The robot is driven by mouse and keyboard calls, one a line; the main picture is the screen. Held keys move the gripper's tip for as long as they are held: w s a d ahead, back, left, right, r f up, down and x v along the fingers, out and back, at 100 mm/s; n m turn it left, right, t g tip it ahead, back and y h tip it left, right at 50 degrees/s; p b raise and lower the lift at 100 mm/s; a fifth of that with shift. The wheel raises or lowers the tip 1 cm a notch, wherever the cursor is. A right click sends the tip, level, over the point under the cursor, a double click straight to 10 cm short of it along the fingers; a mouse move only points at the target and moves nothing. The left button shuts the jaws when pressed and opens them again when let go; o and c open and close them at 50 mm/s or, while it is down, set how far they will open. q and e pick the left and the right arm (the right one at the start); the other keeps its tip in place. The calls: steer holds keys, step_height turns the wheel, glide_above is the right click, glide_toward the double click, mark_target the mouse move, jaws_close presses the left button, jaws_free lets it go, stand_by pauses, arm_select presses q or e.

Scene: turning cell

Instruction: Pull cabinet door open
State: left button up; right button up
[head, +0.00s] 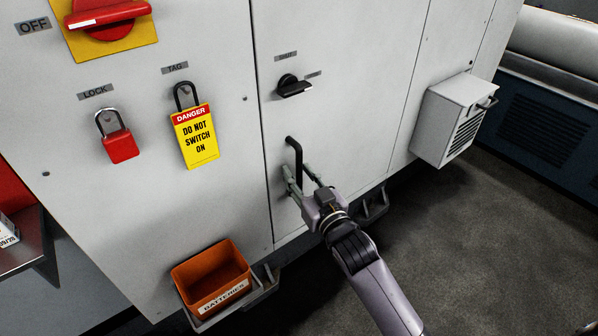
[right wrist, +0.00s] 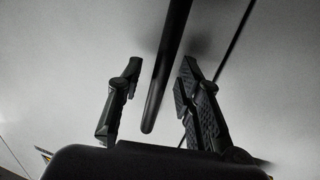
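The cabinet door (head: 345,120) is a light grey panel in the middle of the head view and looks shut, with a thin seam along its left side. Its handle (head: 297,155) is a black upright bar near that seam. My right gripper (head: 302,181) is at the lower part of the handle with its fingers spread. In the right wrist view the handle (right wrist: 168,65) runs between the two open fingers (right wrist: 160,85), with a gap on both sides. A black rotary latch knob (head: 292,86) sits above the handle. My left gripper is not in view.
A red padlock (head: 121,146) and a yellow danger tag (head: 196,138) hang on the panel left of the door. An orange batteries bin (head: 205,290) sits low on a bracket. A grey vented box (head: 452,118) juts out at right. The floor (head: 480,240) at right is clear.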

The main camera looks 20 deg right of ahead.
steer(key=shift+w, duration=0.25)
steer(key=shift+c, duration=0.4)
jaws_close()
stand_by(0.4)
